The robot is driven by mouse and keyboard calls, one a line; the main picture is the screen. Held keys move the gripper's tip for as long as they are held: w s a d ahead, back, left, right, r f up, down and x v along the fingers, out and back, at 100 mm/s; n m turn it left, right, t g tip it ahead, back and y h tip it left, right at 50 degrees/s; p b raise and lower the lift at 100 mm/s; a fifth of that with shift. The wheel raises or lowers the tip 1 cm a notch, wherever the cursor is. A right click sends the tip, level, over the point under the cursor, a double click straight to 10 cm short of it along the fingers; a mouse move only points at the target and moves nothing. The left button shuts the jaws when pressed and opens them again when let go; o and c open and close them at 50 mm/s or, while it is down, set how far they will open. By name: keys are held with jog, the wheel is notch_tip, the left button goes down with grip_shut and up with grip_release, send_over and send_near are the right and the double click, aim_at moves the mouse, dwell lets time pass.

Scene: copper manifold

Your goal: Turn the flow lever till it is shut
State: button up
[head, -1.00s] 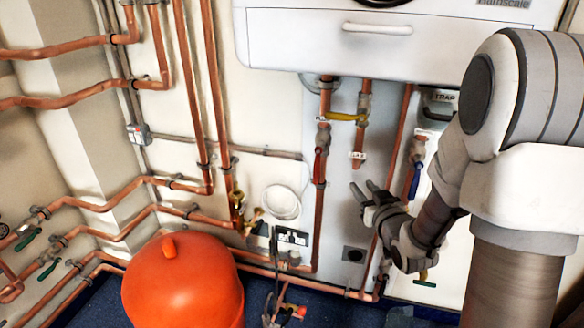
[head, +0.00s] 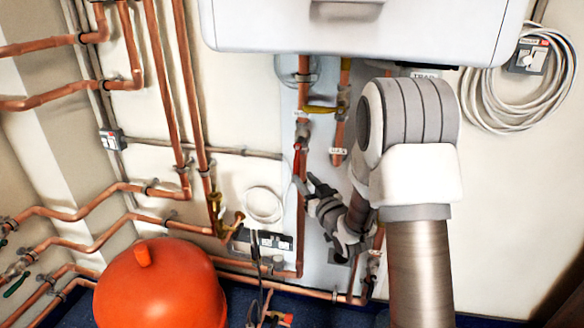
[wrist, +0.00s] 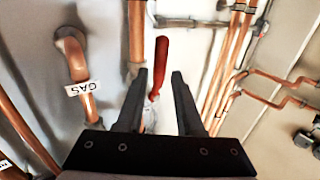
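The flow lever looks to be the red-handled lever (head: 297,160) on the copper pipe below the white boiler, its handle lying roughly along the pipe. In the wrist view the red handle (wrist: 160,66) stands near upright, appearing between the two dark fingers. My gripper (head: 303,182) is just below and beside the lever in the head view. Its fingers (wrist: 160,75) are apart with nothing clamped. I cannot tell how deep the handle reaches between them. The lower end of the lever is partly hidden by the gripper.
A yellow lever (head: 320,109) is on the pipes above right. The pipe tagged GAS (wrist: 78,88) is left of the fingers in the wrist view. An orange tank (head: 160,285) stands at lower left. The white boiler (head: 365,28) overhangs the arm.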

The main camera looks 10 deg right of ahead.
jog(key=b+x, duration=0.1)
jog(key=x, duration=0.8)
jog(key=shift+b, duration=0.3)
grip_shut()
dwell(1.0)
